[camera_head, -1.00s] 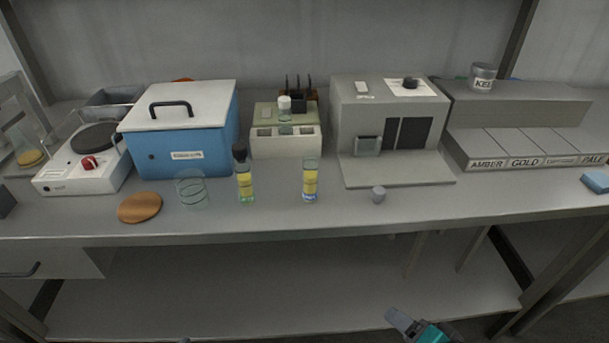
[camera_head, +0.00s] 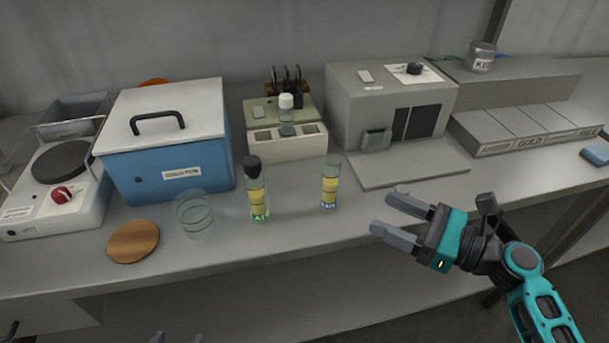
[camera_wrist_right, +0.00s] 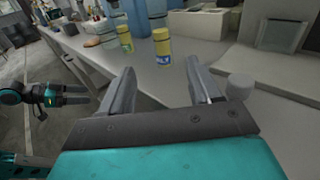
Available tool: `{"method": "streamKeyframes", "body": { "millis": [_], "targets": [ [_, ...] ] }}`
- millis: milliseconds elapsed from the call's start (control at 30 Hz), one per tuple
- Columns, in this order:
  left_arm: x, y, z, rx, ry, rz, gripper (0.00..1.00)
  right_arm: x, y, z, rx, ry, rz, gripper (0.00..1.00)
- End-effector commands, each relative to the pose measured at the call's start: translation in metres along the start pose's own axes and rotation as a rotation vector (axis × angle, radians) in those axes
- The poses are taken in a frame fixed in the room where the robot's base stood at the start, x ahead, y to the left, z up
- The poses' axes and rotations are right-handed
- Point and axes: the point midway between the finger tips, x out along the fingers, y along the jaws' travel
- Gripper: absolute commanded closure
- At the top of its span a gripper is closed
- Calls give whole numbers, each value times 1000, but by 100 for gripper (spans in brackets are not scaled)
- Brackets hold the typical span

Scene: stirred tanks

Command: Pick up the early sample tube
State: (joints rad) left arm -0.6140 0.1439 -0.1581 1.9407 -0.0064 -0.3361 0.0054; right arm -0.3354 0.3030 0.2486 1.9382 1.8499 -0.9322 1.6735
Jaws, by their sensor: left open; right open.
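Two clear tubes with yellow contents stand upright on the bench's front part. One has a black cap and a green label (camera_head: 258,190); the other has a blue label (camera_head: 329,188). Their label text is too blurred to read surely, so I cannot tell which is early. Both also show in the right wrist view, the blue-labelled one (camera_wrist_right: 163,47) nearer. My right gripper (camera_head: 382,212) is open and empty, right of the blue-labelled tube and apart from it. My left gripper (camera_head: 176,338) shows only its tips at the bottom edge; it is open in the right wrist view (camera_wrist_right: 88,95).
A white-capped vial (camera_head: 286,108) stands in a pale block (camera_head: 288,146). A glass beaker (camera_head: 195,217) and wooden disc (camera_head: 134,242) are left of the tubes. A blue box (camera_head: 165,165) and grey device (camera_head: 350,110) stand behind. A small grey cylinder (camera_wrist_right: 239,86) is near my right finger.

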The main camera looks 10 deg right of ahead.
Motion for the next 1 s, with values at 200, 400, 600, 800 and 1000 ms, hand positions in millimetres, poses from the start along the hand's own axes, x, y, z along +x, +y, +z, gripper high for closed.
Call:
{"method": "streamKeyframes", "body": {
  "millis": [200,400,600,800,1000],
  "targets": [
    [-1,0,1,1,-2,1,33,2,-1,4,21,-15,5,37],
    [-4,4,3,-1,-12,8,33,34,-1,6,21,-18,5,37],
    [-6,6,4,-2,-16,11,33,67,-1,6,21,-16,5,37],
    [-7,5,3,-3,-16,10,33,81,-1,6,21,-15,4,37],
    [-8,5,0,-5,-15,9,33,111,-4,10,20,-16,5,37]
  ]
}}
